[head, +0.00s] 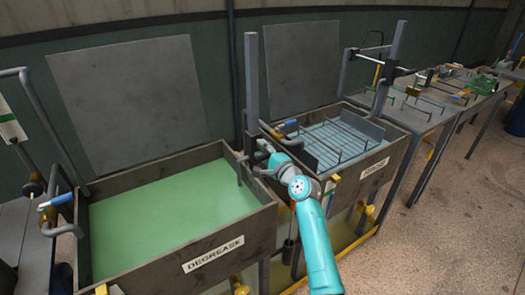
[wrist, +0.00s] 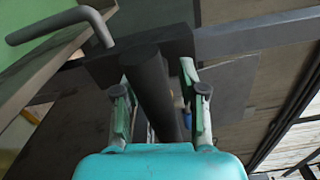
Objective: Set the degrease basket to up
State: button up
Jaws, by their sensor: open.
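The degrease tank (head: 215,255), labelled DEGREASE, stands at the left in the head view, filled with opaque green liquid (head: 165,215). No basket shows above that liquid. A grey bent rod (head: 239,168) stands at the tank's right end; a bent grey rod (wrist: 62,25) also shows at upper left in the wrist view. My gripper (wrist: 157,75) is between the degrease and rinse tanks, by the degrease tank's right end. Its jaws are open, one on each side of a dark round bar (wrist: 152,90). Whether either finger touches the bar is hard to tell.
The rinse tank (head: 376,168), with a wire basket (head: 335,140) showing, stands just right of my arm. Upright posts (head: 251,85) and grey panels (head: 128,100) rise behind the tanks. Further tables (head: 415,110) stand at the right. The floor (head: 450,215) at front right is clear.

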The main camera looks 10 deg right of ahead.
grip_shut()
jog(key=shift+r, duration=0.1)
notch_tip(320, 180, up, 17)
jog(key=shift+f, duration=0.15)
dwell(0.5)
grip_release()
jog(key=shift+f, duration=0.15)
